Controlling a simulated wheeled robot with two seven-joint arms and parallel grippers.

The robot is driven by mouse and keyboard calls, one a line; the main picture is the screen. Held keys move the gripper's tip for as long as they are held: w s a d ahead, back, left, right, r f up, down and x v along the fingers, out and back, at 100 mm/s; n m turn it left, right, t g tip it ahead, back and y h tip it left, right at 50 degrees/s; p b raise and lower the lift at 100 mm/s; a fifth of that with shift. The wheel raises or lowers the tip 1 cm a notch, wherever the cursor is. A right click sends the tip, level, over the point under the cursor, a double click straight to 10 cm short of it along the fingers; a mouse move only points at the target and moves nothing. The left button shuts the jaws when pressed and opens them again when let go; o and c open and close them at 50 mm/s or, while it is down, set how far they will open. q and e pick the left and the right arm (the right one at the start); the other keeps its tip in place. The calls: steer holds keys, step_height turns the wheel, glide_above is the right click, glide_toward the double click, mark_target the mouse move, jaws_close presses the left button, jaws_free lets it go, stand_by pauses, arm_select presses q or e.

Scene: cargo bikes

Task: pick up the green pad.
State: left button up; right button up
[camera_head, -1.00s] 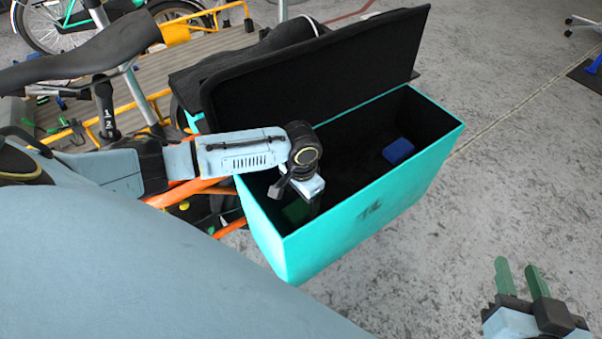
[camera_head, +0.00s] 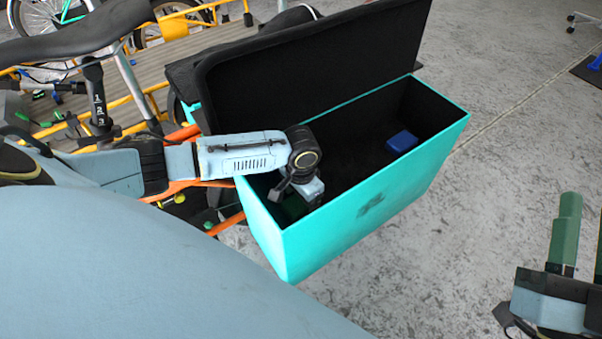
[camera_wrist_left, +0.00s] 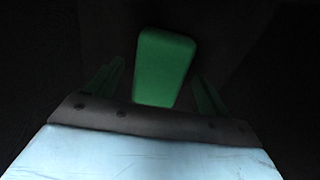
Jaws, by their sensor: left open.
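The green pad (camera_wrist_left: 165,62) shows in the left wrist view, lying in the dark inside of the turquoise cargo box (camera_head: 372,205). My left gripper (camera_head: 307,190) reaches down into the near left end of the box. In the left wrist view its green fingers stand apart, one on each side of the pad, with dark gaps between; it is open. In the head view the box wall and my wrist mostly hide the fingers and pad. My right gripper (camera_head: 583,240) is at the lower right, outside the box, its green fingers apart and empty.
A blue block (camera_head: 402,142) lies in the far right end of the box. The black lid (camera_head: 320,80) stands open behind it. A bike saddle (camera_head: 75,32) and handlebar parts are at the left. Grey floor (camera_head: 450,240) is clear to the right.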

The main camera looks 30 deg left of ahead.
arm_select(q)
steer(key=shift+f, duration=0.55)
steer(key=c, duration=1.1)
arm_select(e)
steer(key=shift+s+d+r+t, duration=0.1)
steer(key=shift+s+r+t, duration=0.3)
steer(key=shift+r+t, duration=0.2)
arm_select(q)
steer(key=shift+o, duration=0.2)
steer(key=shift+r, duration=0.1)
